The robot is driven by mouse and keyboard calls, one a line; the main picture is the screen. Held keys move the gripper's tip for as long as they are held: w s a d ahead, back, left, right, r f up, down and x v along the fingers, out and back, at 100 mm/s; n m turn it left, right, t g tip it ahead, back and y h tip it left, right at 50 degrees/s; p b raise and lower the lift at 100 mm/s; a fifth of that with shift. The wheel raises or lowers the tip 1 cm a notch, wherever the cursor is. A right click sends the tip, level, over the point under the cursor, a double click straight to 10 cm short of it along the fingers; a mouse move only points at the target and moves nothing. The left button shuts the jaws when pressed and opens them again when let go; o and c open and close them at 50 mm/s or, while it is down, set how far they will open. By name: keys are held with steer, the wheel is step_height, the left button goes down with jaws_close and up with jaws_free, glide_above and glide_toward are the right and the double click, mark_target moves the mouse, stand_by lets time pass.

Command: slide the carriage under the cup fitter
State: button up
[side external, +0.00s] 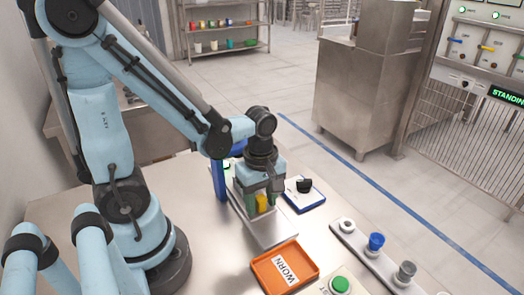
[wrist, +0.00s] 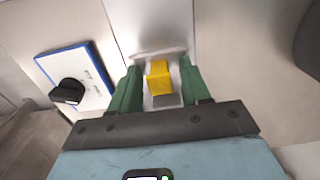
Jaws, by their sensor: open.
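A yellow block (side external: 262,203), apparently the carriage's handle, stands on a pale metal track (side external: 272,232). In the wrist view the yellow block (wrist: 158,78) sits between the two green fingers of my gripper (wrist: 158,88), with a gap visible on its right side. My gripper (side external: 258,203) is open and low over the track, around the block. Contact on the left side is hard to tell. A blue upright frame (side external: 218,180), likely the cup fitter, stands behind and left of my gripper. The rest of the carriage is mostly hidden by my gripper.
An orange tray marked WORN (side external: 257,262) lies near the track's front end. A blue-edged panel with a black knob (side external: 304,186) is to the right. A strip holding a blue cup (side external: 376,242) and grey cup (side external: 405,272), and a green button (side external: 340,285), are at front right.

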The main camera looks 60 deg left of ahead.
jaws_close()
stand_by(0.3)
steer(key=shift+a, duration=1.8)
jaws_free()
steer(key=shift+d+r, duration=0.1)
